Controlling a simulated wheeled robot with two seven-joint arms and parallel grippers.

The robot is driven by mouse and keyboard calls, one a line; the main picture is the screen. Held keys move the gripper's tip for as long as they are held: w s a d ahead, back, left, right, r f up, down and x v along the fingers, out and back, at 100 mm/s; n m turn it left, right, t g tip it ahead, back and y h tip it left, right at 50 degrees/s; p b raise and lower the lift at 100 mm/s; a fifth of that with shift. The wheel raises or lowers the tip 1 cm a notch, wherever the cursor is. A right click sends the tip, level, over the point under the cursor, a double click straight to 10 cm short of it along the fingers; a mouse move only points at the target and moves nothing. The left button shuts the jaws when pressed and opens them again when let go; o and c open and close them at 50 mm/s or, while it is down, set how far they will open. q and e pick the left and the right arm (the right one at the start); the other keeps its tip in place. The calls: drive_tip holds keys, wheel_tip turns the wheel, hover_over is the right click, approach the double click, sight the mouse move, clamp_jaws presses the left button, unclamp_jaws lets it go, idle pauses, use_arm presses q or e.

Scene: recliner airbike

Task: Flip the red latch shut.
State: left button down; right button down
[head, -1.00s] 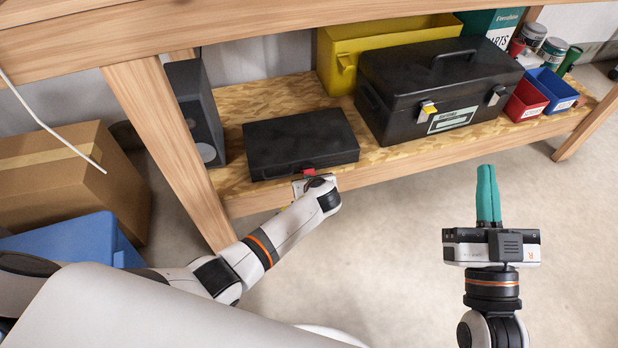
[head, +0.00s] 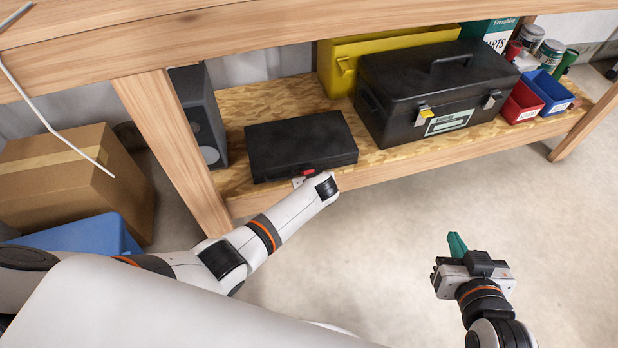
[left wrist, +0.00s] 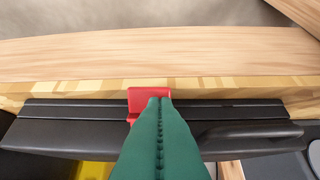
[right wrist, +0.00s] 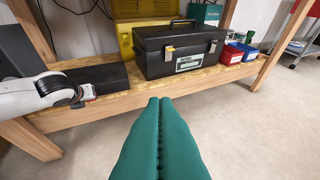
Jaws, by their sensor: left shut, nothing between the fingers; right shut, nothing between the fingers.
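The red latch (head: 308,172) is on the front edge of a flat black case (head: 300,146) on the low shelf. In the left wrist view the latch (left wrist: 149,95) stands out from the case's front seam. My left gripper (left wrist: 160,101) is shut and empty, its green fingertips overlapping the latch; I cannot tell whether they touch it. In the head view my left forearm hides most of that gripper. My right gripper (head: 454,240) is shut and empty over open floor, away from the case; its closed fingers (right wrist: 160,101) fill the lower middle of the right wrist view.
A black toolbox (head: 425,85) stands right of the case, with a yellow bin (head: 375,45) behind. Red (head: 521,103) and blue (head: 549,92) bins sit farther right. A dark speaker-like box (head: 200,115) and wooden leg (head: 172,150) flank the left. Floor at right is clear.

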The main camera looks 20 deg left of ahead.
sight(308, 170)
use_arm(q)
drive_tip(key=shift+w+a+r+g+h+p, duration=0.2)
drive_tip(key=shift+w+r+g+h+p, duration=0.25)
drive_tip(key=shift+g+p, duration=0.55)
drive_tip(key=shift+w+a+r+g+h+p, duration=0.2)
drive_tip(key=shift+r+g+h+p, duration=0.2)
drive_tip(key=shift+g+h+p, duration=0.55)
drive_tip(key=shift+f+y, duration=0.1)
drive_tip(key=shift+y, duration=0.2)
drive_tip(key=shift+r+p, duration=0.25)
drive_tip(key=shift+p, duration=0.15)
drive_tip(key=shift+r+p, duration=0.55)
use_arm(e)
drive_tip(key=s+d+f+g+h, duration=0.1)
drive_tip(key=s+d+f+g, duration=0.1)
drive_tip(key=s+f+g, duration=0.1)
drive_tip(key=s+d+f+g+h, duration=0.1)
drive_tip(key=s+d+f+g, duration=0.1)
drive_tip(key=s+f+g, duration=0.2)
drive_tip(key=shift+s+d+g, duration=0.15)
drive_tip(key=shift+s+g, duration=0.95)
drive_tip(key=shift+s, duration=1.15)
use_arm(q)
drive_tip(key=shift+s+r, duration=0.1)
